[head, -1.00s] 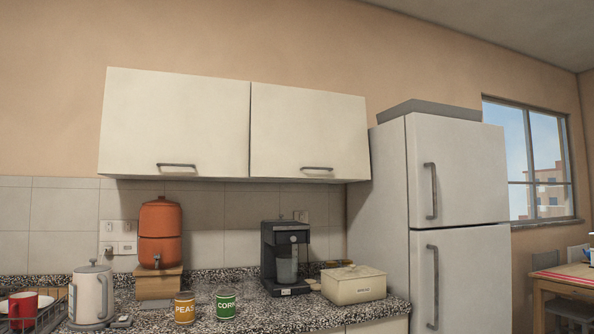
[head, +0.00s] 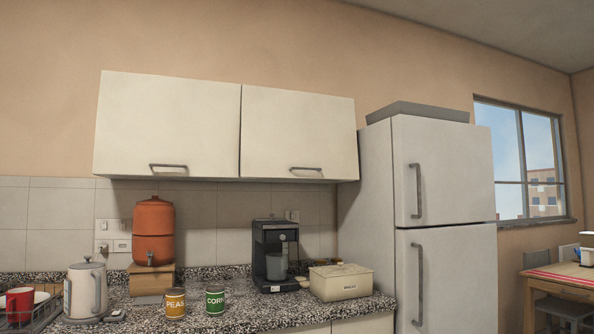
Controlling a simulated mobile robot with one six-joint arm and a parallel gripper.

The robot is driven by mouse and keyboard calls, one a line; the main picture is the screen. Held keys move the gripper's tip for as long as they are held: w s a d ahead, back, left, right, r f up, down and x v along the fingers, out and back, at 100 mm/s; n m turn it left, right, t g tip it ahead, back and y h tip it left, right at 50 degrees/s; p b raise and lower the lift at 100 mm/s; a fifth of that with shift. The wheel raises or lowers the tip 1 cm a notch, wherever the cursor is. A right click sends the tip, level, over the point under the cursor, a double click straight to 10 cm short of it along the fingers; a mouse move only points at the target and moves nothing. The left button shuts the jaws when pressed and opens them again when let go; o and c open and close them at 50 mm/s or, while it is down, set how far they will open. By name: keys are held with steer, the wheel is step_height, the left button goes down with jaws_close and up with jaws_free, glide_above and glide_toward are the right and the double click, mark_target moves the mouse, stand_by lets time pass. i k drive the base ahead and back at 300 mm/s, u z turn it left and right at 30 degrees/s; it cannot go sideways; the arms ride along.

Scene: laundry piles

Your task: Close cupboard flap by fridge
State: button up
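The wall cupboard has two cream flaps side by side. The flap by the fridge (head: 298,132) is the right one, with a grey bar handle (head: 306,168) near its lower edge. It hangs down, level or almost level with the left flap (head: 168,125); a thin dark seam runs between them. I cannot tell whether a small gap stays at its lower edge. The white fridge (head: 445,180) stands just right of the cupboard, with both doors looking shut. My gripper is not in view.
Below is a speckled counter (head: 240,310) with a kettle (head: 86,290), an orange water filter (head: 153,230), two cans (head: 215,301), a coffee machine (head: 275,255) and a cream box (head: 340,282). A table (head: 560,272) stands at the far right. The space before the flaps is clear.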

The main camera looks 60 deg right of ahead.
mark_target(285, 134)
steer(key=u, duration=0.1)
steer(key=k, duration=0.45)
steer(key=z, duration=0.95)
steer(key=i, duration=0.75)
steer(key=u, duration=0.1)
